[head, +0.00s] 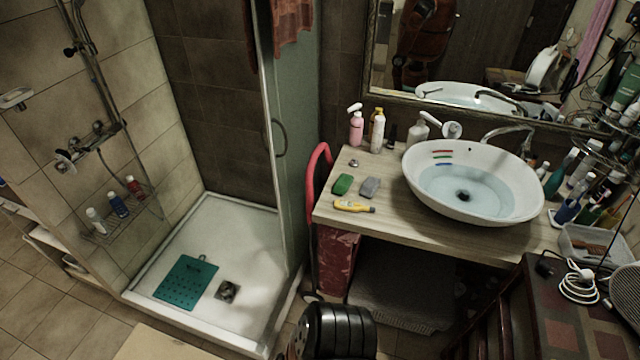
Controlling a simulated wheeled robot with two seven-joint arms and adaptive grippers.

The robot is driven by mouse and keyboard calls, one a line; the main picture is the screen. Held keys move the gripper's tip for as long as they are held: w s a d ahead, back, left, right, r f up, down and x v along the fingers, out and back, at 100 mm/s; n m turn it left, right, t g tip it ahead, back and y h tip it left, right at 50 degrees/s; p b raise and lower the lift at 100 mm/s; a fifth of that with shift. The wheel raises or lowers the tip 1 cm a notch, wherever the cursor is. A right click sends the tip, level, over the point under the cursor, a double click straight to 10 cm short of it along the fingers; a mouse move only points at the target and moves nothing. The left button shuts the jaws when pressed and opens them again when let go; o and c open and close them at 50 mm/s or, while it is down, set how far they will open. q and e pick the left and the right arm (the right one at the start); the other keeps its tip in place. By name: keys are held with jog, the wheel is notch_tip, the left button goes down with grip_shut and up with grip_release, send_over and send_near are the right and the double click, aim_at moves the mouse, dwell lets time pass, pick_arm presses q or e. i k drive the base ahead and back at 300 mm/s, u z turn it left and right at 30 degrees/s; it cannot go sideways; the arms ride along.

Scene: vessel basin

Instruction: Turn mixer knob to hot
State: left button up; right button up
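A chrome mixer tap (510,131) stands behind the white oval basin (412,172) on the wooden counter, its curved spout over the back rim. I cannot make out a separate knob on it. The basin holds clear water around a dark drain, and red, green and blue marks show on its inner wall. Another chrome mixer (75,150) is on the shower wall at the left; its knob setting is too small to read. Neither of my grippers is in view. A black ribbed part at the bottom middle may be mine.
Soap bars, a yellow tube (353,206) and bottles (377,132) stand on the counter's left side. Bottles and a plastic box (590,243) crowd the right. A glass shower panel (300,150) separates the shower tray (235,225) from the counter. A red chair frame (313,175) is between them.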

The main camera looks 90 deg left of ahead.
aim_at(453, 129)
jog(key=u, duration=2.8)
